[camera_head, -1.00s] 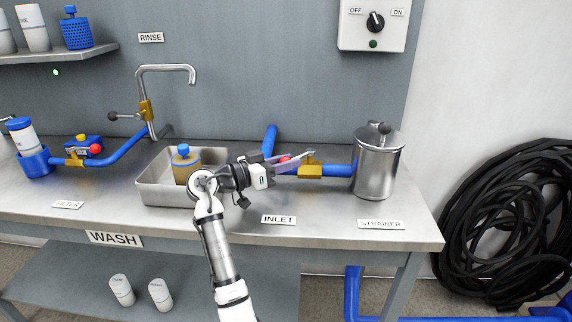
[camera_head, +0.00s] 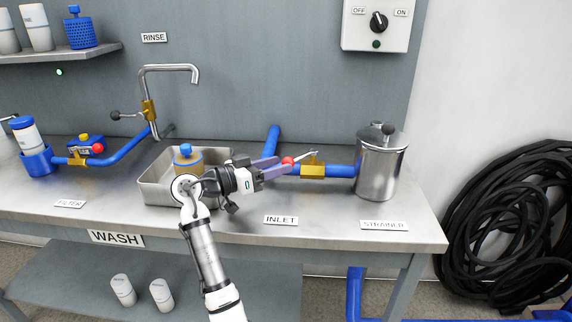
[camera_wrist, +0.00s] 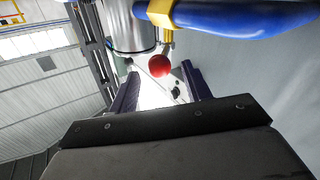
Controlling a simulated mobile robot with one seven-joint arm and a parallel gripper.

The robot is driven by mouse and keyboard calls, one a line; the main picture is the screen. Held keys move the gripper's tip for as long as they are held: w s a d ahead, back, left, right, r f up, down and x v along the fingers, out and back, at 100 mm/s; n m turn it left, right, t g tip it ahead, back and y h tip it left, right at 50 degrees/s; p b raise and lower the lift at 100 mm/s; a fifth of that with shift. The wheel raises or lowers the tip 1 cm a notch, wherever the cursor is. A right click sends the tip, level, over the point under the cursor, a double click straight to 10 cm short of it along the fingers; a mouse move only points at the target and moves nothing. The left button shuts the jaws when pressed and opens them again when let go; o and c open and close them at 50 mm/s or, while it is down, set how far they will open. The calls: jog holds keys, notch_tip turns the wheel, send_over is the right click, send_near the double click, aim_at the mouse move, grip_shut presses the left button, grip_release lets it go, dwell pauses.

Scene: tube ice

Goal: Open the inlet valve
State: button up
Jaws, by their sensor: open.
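The inlet valve (camera_head: 313,168) is a brass body on the blue pipe behind the INLET label (camera_head: 281,220). Its lever ends in a red ball knob (camera_head: 288,161) on the left and slants up to the right. My gripper (camera_head: 278,167) is open, with its fingertips just left of the knob in the head view. In the wrist view the red knob (camera_wrist: 160,65) shows in line with the gap between the spread fingers (camera_wrist: 163,92), beyond their tips. The brass valve body (camera_wrist: 160,12) and blue pipe are above it. I cannot tell whether a finger touches the knob.
The steel strainer (camera_head: 380,170) stands right of the valve. A sink basin (camera_head: 160,192) holding a tan container with a blue cap (camera_head: 187,160) lies left, behind my arm. The blue pipe (camera_head: 342,171) runs close behind the gripper. The counter front is mostly clear.

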jog(key=b+v, duration=0.1)
jog(key=v, duration=0.9)
jog(key=shift+d+f, duration=0.1)
jog(key=shift+d, duration=0.1)
jog(key=c, duration=0.4)
jog(key=d, duration=0.1)
jog(key=d+m+t+y+p, duration=0.1)
jog(key=d, duration=0.1)
jog(key=d+f+m+y, duration=0.1)
jog(key=shift+d+t+p, duration=0.2)
jog(key=shift+t+p, duration=0.2)
grip_shut()
jog(key=d+m+y, duration=0.1)
jog(key=s+d+m+t+y+p, duration=0.1)
jog(key=d, duration=0.1)
jog(key=shift+s+d+m+t, duration=0.15)
jog(key=shift+d+m+t, duration=0.1)
jog(key=shift+m+t, duration=0.05)
jog(key=s+d+r+m+t+y+p, duration=0.3)
jog(key=s+d+m+y, duration=0.1)
jog(key=s+m, duration=0.15)
jog(key=w+f+y+p, duration=0.1)
jog(key=w+p, duration=0.2)
jog(key=w, duration=0.7)
jog(key=shift+d+f+m, duration=0.2)
jog(key=shift+d+m, duration=0.15)
jog(key=shift+d, duration=0.1)
